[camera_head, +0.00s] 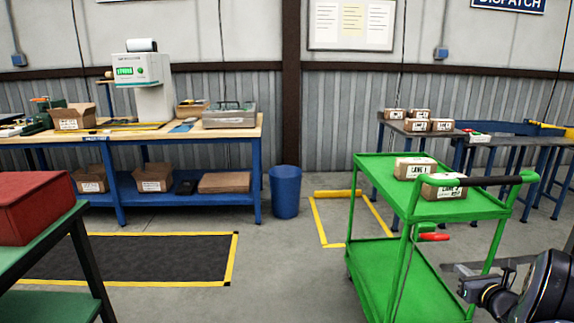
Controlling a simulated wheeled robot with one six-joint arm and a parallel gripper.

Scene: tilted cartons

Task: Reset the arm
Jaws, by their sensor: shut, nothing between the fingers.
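My gripper (466,287) is at the lower right, at the end of my dark arm, which enters from the right edge. It appears shut and empty, in front of the right side of the green trolley (375,269). Its fingertips are small and dark, so their detail is hard to make out. Two cartons stand on the trolley's top shelf: one labelled LANE 1 (415,169) and, nearer, a second labelled carton (443,189) partly behind the black handle bar. My gripper is apart from both cartons.
A red box (35,205) sits on a green table at left. Several cartons (418,126) stand on the back right table. Middle floor is clear.

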